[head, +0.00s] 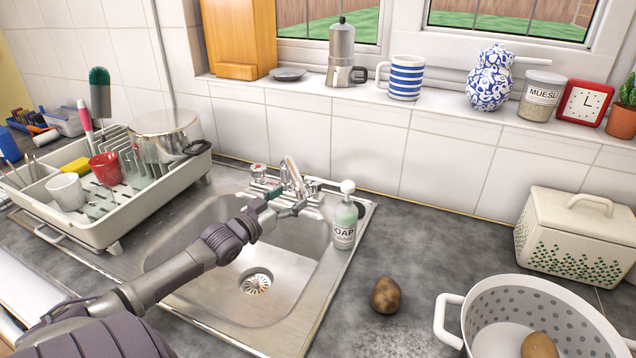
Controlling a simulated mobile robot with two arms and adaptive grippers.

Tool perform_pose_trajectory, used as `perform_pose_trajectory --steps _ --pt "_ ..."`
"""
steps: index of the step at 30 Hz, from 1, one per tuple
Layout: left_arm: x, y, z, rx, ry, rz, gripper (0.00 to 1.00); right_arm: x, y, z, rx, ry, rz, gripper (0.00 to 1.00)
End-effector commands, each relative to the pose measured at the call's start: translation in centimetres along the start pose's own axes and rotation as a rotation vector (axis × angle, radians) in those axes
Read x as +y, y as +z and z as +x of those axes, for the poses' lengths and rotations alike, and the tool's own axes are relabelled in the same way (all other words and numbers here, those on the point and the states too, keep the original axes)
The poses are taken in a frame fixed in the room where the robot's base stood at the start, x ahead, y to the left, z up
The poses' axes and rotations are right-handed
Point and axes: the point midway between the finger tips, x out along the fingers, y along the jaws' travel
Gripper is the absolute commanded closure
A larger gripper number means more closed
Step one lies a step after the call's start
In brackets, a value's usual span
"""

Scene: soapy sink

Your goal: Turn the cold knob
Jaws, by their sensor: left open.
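A chrome tap (291,176) stands at the back of the steel sink (312,310). Its left knob (258,171) has a reddish mark on top. Its right knob (312,187) sits just right of the spout; its marking is too small to read. My left gripper (290,206) reaches over the sink from the left, open and empty, with its fingers in front of the tap near the right knob. I cannot tell whether a finger touches the knob. My right gripper is out of view.
A soap bottle (345,218) stands close right of the tap. A dish rack (128,215) with cups and a pot (165,132) is at the left. A potato (386,295), a white colander (450,318) and a bread bin (580,238) are on the right counter.

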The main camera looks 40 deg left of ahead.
Motion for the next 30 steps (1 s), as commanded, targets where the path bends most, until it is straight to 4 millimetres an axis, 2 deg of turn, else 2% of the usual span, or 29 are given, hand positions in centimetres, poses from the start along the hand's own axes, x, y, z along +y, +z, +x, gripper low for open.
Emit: perform_pose_trajectory --steps 1,6,10,15,21,30 --pt "0.0 -0.3 1.1 0.005 0.000 0.002 0.26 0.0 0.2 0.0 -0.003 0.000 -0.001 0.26" --pt "0.0 -0.3 4.1 0.004 0.000 0.002 0.26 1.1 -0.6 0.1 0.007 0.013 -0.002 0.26" --pt "0.0 -0.2 6.1 0.003 0.000 0.002 0.26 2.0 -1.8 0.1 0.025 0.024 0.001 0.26" --pt "0.0 -0.1 8.1 0.002 0.000 0.001 0.26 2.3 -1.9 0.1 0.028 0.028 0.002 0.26" --pt "0.0 -0.1 9.2 0.001 0.000 0.002 0.26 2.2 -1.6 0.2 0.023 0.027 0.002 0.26" --pt "0.1 0.0 9.2 -0.001 0.001 0.002 0.26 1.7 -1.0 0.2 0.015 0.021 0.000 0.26"
